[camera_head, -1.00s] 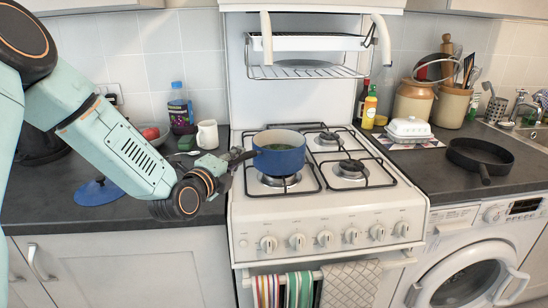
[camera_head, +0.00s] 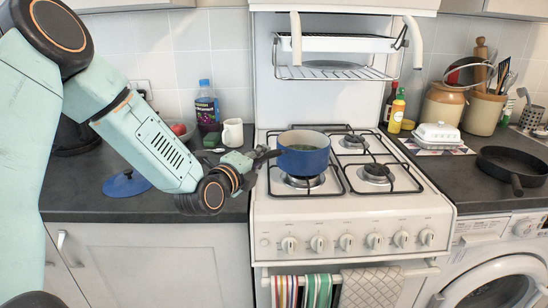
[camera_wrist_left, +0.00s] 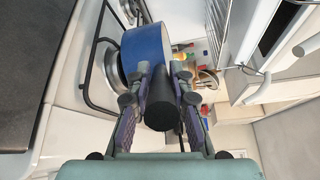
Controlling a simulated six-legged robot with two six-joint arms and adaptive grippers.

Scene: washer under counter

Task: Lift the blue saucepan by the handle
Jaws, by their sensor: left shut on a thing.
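The blue saucepan (camera_head: 303,157) is at the front left burner of the white stove, upright, with something green inside. I cannot tell for sure whether its base touches the grate. Its dark handle points left. My left gripper (camera_head: 257,157) is at the handle. In the left wrist view the left gripper (camera_wrist_left: 159,100) has its two fingers closed on both sides of the black handle (camera_wrist_left: 159,112), with the blue pan (camera_wrist_left: 146,48) beyond. My right gripper is not in view.
The stove (camera_head: 350,225) has several burners with black grates. A blue lid (camera_head: 127,184), a white mug (camera_head: 232,133) and a bottle (camera_head: 206,108) are on the left counter. A black frying pan (camera_head: 513,165) and a butter dish (camera_head: 438,134) are on the right counter. A rack (camera_head: 322,72) hangs above the stove.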

